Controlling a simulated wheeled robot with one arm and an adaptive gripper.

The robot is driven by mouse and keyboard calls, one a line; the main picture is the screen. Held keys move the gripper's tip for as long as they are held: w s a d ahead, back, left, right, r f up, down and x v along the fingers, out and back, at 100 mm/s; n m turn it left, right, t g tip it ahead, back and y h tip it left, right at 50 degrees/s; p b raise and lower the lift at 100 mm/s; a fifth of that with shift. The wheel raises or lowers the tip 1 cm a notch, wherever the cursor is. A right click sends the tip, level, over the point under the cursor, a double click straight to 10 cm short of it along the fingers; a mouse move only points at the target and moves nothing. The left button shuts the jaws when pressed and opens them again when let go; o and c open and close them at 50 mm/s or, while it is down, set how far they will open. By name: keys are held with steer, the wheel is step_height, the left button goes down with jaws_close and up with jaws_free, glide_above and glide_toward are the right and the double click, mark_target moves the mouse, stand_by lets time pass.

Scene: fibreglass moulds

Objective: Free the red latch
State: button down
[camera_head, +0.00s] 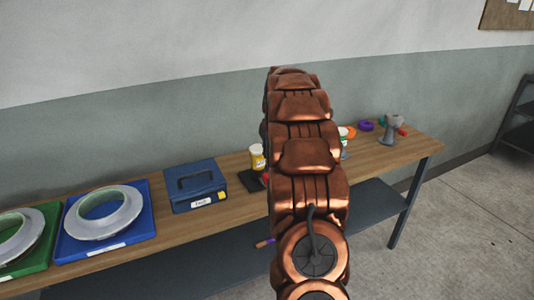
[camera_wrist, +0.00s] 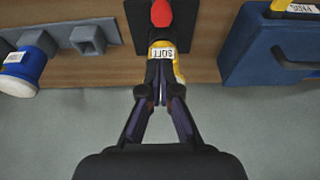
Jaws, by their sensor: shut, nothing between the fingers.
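The red latch (camera_wrist: 161,14) shows at the top of the wrist view as a rounded red end on a dark plate (camera_wrist: 139,15) on the bench. Its far part runs out of the picture. In the head view the dark plate (camera_head: 249,181) shows just left of my arm. A yellow container (camera_wrist: 178,72) with a white label stands between the latch and my fingers in the wrist picture. My gripper (camera_wrist: 162,92) is shut and empty, its fingertips overlapping the container in view. I cannot tell whether they touch it. My arm hides my gripper in the head view.
A blue case (camera_wrist: 252,55) stands right in the wrist view; in the head view the case (camera_head: 196,187) is left of my arm. A grey rail (camera_wrist: 75,30) and blue cup (camera_wrist: 22,72) lie opposite. The bench (camera_head: 420,142) has bare wood towards its right end.

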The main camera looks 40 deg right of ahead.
mark_target(266, 174)
steer(key=p+x, duration=0.3)
steer(key=x, duration=0.5)
steer(key=shift+f, duration=0.2)
steer(key=shift+s+a+f+b, duration=0.1)
steer(key=shift+s+f+b, duration=0.1)
steer(key=shift+s+b, duration=0.4)
steer(key=shift+s+a+r+b, duration=0.15)
steer(key=shift+s+a+b, duration=0.1)
steer(key=shift+s+b, duration=0.45)
steer(key=shift+w, duration=0.1)
steer(key=v, duration=1)
steer(key=shift+b, duration=0.3)
steer(key=shift+w, duration=0.1)
